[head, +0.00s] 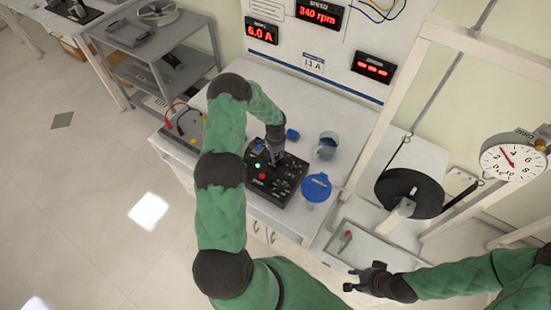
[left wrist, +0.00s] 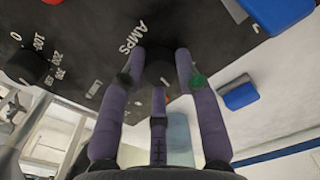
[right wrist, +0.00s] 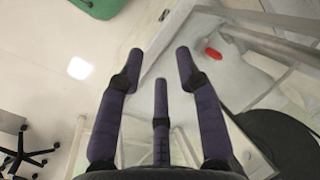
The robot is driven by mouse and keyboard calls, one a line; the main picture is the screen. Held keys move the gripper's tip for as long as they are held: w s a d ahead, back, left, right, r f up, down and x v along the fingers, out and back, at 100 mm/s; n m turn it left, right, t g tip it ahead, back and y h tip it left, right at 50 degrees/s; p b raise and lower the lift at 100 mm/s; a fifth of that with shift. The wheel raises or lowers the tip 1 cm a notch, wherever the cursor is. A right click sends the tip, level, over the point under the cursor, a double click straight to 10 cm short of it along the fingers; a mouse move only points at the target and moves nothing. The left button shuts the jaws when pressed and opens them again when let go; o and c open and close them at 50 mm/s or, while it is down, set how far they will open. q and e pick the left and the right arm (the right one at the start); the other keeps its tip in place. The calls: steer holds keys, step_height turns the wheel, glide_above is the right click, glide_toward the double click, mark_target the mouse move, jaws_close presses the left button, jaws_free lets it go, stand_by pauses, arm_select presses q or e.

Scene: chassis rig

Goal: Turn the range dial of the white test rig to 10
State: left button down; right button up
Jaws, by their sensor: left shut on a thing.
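My left gripper (head: 273,158) reaches down onto the black control panel (head: 291,184) on the white bench. In the left wrist view, its fingers (left wrist: 160,68) are shut around a dark round knob (left wrist: 158,76) beside the lettering AMPS. The fingers hide much of that knob, and I cannot read its setting. Another black knob (left wrist: 32,67) with a number scale including 100 and 200 sits to the left. I cannot make out a label reading range. My right gripper (head: 372,278) is open and empty near a tray; its spread fingers show in the right wrist view (right wrist: 160,75).
A tray (head: 372,252) holds a red object. A round gauge (head: 512,160) hangs right.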

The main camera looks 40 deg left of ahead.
mark_target(276, 156)
arm_select(q)
steer(key=n+b, duration=0.4)
steer(key=shift+f+n+b, duration=0.2)
steer(key=shift+n+b, duration=0.1)
steer(key=shift+b, duration=0.1)
steer(key=shift+r+n+b, duration=0.15)
steer(key=shift+n+b, duration=1.45)
steer(key=shift+n, duration=0.4)
steer(key=c, duration=0.9)
jaws_free()
steer(key=shift+r, duration=0.1)
step_height(276, 156, up, 12)
